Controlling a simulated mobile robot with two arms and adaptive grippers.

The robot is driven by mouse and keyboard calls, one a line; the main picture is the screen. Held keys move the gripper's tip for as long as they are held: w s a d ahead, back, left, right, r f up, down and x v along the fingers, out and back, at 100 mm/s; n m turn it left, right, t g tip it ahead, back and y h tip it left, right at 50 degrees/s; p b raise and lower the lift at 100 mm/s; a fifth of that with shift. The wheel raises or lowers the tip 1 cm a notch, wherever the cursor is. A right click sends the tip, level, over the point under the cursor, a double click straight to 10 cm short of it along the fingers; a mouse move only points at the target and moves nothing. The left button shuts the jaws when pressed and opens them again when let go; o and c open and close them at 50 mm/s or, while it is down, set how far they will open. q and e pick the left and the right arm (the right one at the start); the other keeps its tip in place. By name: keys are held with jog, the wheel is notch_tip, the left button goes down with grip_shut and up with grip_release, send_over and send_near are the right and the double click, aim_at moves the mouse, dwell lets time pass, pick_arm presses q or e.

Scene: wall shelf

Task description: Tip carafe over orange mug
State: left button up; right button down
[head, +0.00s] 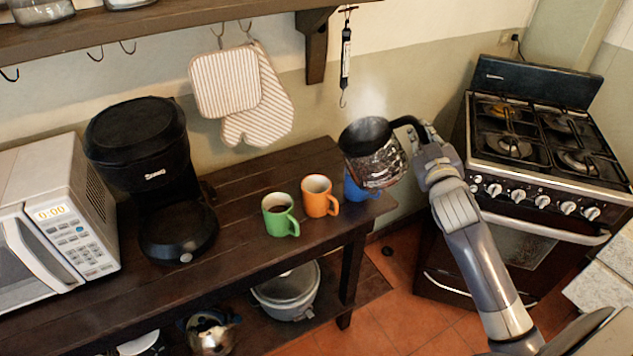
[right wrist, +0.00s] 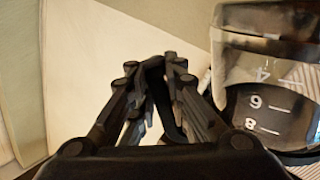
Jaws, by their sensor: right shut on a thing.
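The carafe (head: 378,163), glass with a black top, is in the air above the right end of the wooden table. My right gripper (head: 424,150) is shut on its black handle (head: 407,122). The carafe and its number marks also show in the right wrist view (right wrist: 262,100), with the gripper fingers (right wrist: 160,85) around the handle. The orange mug (head: 319,197) stands upright on the table, left of and below the carafe in the picture; its inside looks empty. My left gripper is out of view.
A green mug (head: 280,216) with dark liquid stands left of the orange mug. A blue mug (head: 355,189) is partly hidden behind the carafe. A coffee maker (head: 150,165) and microwave (head: 60,225) stand further left. A hanging scale (head: 346,60) hangs above the carafe.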

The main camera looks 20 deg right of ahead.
aim_at(410, 121)
jog(key=r, duration=0.1)
jog(key=a+r+n+p, duration=0.1)
jog(key=w+a+r+n+p, duration=0.1)
jog(key=r, duration=0.1)
jog(key=shift+w+a, duration=0.1)
jog(key=shift+a, duration=0.05)
jog(key=shift+w+a, duration=0.1)
jog(key=shift+a, duration=0.1)
jog(key=shift+n, duration=0.3)
jog(key=shift+w+a+r+n, duration=0.15)
jog(key=shift+a+r+n, duration=0.1)
jog(key=shift+a+n, duration=0.2)
